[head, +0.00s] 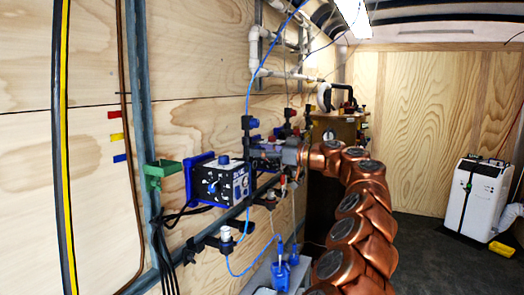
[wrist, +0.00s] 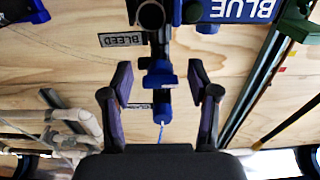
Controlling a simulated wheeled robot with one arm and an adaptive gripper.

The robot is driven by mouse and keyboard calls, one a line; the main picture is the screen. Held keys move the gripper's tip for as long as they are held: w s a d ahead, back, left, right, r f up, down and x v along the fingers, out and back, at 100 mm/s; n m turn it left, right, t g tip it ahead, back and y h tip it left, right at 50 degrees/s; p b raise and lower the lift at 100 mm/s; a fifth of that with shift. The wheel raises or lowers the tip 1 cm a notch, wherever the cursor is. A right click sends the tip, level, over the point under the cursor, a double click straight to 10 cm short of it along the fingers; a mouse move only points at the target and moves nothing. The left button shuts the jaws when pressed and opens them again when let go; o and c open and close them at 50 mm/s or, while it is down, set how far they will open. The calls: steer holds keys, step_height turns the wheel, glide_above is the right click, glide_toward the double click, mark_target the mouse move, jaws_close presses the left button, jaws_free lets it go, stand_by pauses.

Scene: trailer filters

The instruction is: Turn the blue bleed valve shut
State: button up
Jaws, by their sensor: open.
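The blue bleed valve (wrist: 158,76) is in the middle of the wrist view, which is upside down. It sits beside a "BLEED" label (wrist: 122,39), with a thin blue tube running from its end. My gripper (wrist: 160,88) is open, with one dark finger on each side of the valve and a gap on both sides. I cannot tell whether the fingertips reach as deep as the valve. In the head view my gripper (head: 264,150) is at the wall fittings, close to a blue fitting (head: 249,122) with a blue tube; my arm partly hides this area.
A "BLUE" sign (wrist: 240,10) is near the valve. In the head view a blue-framed box (head: 217,182) and green bracket (head: 160,172) are left of my gripper. Pipes and a brass-coloured box (head: 338,128) are behind. A white unit (head: 476,197) stands right on open floor.

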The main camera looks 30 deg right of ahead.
jaws_close()
steer(key=shift+m, duration=0.8)
jaws_free()
stand_by(0.3)
steer(key=v, duration=1.2)
